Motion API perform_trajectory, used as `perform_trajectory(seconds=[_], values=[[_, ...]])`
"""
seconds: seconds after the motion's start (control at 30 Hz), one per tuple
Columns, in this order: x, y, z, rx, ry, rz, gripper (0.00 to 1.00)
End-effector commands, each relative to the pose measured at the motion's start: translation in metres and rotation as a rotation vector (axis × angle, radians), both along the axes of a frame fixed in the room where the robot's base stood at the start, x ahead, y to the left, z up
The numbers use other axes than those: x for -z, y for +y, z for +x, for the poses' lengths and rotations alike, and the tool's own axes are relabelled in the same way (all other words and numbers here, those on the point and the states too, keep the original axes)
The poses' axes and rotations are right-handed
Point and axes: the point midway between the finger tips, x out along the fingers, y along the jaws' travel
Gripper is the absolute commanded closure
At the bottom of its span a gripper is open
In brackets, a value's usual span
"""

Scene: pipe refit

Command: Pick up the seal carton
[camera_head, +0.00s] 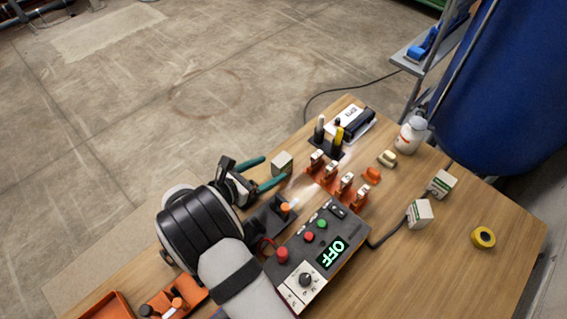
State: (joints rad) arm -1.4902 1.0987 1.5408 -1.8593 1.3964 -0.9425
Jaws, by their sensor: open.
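My gripper (275,167) is open, with two long teal fingers spread apart and pointing right. A small pale carton (283,161) stands on the table at the fingertips, in line with the gap. I cannot tell whether the fingers touch it or how far it lies between them. Two more small white-and-green cartons, an upper one (442,183) and a lower one (419,214), stand at the right of the table. The print is too small to tell which is the seal carton.
Orange clips (330,174) stand in a row right of the gripper. A pen holder (328,150), a white bottle (410,135) and yellow tape (483,237) are also on the wooden table (465,272).

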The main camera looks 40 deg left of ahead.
Motion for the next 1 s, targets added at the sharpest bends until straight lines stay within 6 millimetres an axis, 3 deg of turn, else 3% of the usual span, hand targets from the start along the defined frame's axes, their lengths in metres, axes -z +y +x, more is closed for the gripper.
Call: perform_trajectory(seconds=[0.3, 0.57, 1.0], values=[[0.013, 0.004, 0.052, 0.003, 0.001, 0.0, 0.21], [0.015, 0.005, 0.057, 0.001, 0.001, 0.001, 0.21], [0.015, 0.005, 0.057, 0.002, 0.001, 0.001, 1.0]])
